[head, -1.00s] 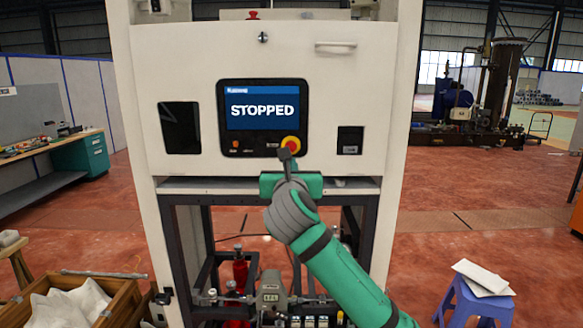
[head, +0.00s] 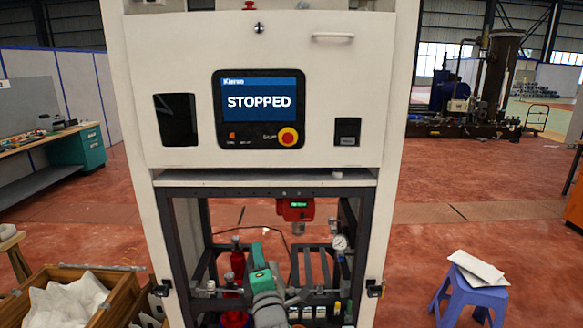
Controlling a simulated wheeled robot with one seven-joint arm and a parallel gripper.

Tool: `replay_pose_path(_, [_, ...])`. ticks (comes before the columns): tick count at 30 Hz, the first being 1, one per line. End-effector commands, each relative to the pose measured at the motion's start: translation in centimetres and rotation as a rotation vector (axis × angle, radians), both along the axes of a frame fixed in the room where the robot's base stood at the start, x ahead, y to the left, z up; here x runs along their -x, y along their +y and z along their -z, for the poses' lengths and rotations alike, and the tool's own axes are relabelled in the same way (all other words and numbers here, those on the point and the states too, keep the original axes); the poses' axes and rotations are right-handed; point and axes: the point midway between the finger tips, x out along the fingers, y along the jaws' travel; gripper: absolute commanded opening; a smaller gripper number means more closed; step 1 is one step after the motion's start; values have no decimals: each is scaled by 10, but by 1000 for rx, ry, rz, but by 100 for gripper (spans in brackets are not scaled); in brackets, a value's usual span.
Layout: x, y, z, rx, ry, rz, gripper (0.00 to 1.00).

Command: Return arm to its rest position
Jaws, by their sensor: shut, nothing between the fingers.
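My gripper (head: 257,249) is low in the lower middle of the head view, with its green body and grey wrist in front of the open lower frame of the white dispenser (head: 375,110). Its fingers are shut and empty, pointing up, well below the control panel and apart from it. The rest of my arm is out of view below. The panel's screen (head: 259,101) reads STOPPED. The round red button with a yellow ring (head: 287,137) on the panel is fully visible, with nothing touching it.
The lower frame holds a red device (head: 295,210), a gauge (head: 340,243) and red cylinders. A wooden crate (head: 122,296) with white sacks stands at the lower left. A blue stool (head: 468,297) with papers stands at the lower right. Red floor on the right is open.

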Motion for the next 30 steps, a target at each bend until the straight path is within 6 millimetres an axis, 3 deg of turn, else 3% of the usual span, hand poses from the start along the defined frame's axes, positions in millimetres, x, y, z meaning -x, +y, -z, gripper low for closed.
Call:
replay_pose_path(1, [9,2,18,-72,21,-4,0])
replay_pose_path(14, [99,4,134,-627,151,12,0])
replay_pose_path(21, [165,-3,192,-895,217,51,0])
replay_pose_path(30, [259,-17,249,-1176,288,120,0])
